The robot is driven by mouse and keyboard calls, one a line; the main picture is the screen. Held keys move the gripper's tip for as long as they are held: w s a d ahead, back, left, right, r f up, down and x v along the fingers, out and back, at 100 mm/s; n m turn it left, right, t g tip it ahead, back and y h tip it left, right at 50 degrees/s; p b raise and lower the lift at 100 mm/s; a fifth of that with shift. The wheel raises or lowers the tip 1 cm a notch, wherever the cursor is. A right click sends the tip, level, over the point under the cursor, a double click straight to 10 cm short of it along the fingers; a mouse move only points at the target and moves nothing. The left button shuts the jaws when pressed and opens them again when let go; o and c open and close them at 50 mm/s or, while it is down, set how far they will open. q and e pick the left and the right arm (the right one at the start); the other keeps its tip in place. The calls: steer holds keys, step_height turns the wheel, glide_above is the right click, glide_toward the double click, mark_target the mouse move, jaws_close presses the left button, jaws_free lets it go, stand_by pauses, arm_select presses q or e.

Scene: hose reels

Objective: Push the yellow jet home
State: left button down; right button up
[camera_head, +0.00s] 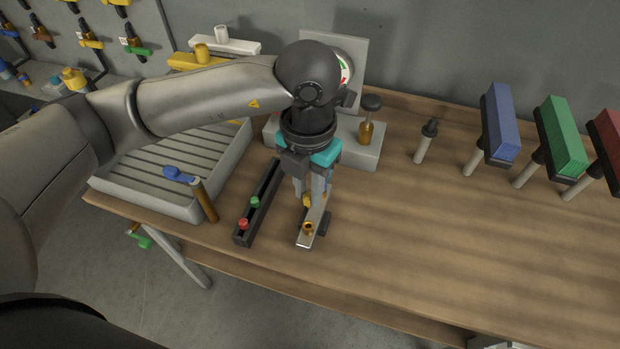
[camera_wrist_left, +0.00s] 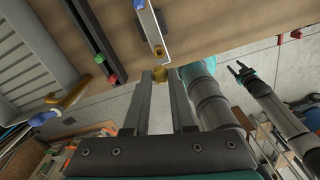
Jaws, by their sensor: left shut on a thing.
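The yellow jet (camera_wrist_left: 160,74) is a small yellow piece between the fingertips of my left gripper (camera_wrist_left: 161,78) in the left wrist view. In the head view the left gripper (camera_head: 310,196) points down over a narrow silver bar (camera_head: 303,240), shut on the jet (camera_head: 306,200). A brass fitting (camera_head: 308,228) sits at the bar's near end, close to the jet and apart from it. It also shows in the left wrist view (camera_wrist_left: 158,50). Whether the jet touches the bar is hidden. My right gripper (camera_wrist_left: 239,68) hangs apart in the left wrist view, open and empty.
A dark rail (camera_head: 262,205) with red and green knobs lies left of the bar. A grey slotted tray (camera_head: 150,207) with a blue-handled tool (camera_head: 190,185) is further left. Blue (camera_head: 498,125) and green (camera_head: 560,140) blocks stand on the right. The front right of the table is clear.

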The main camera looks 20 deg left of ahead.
mark_target(307, 194)
arm_select(q)
steer(key=shift+a+f+b, duration=0.1)
steer(key=shift+f+b, duration=0.3)
steer(key=shift+f, duration=0.55)
step_height(307, 194, down, 2)
steer(key=shift+f+b, duration=0.2)
steer(key=shift+b, duration=0.85)
steer(key=shift+f+b, duration=0.55)
steer(key=shift+f, duration=0.25)
arm_select(e)
steer(key=f, duration=0.4)
steer(key=shift+a+f, duration=0.1)
steer(key=shift+a, duration=0.2)
arm_select(q)
steer(key=shift+b, duration=0.65)
arm_select(e)
steer(key=shift+f, duration=0.55)
arm_select(q)
steer(key=shift+f+b, duration=1.25)
steer(key=shift+f, duration=0.1)
arm_select(e)
steer(key=shift+f, duration=1.25)
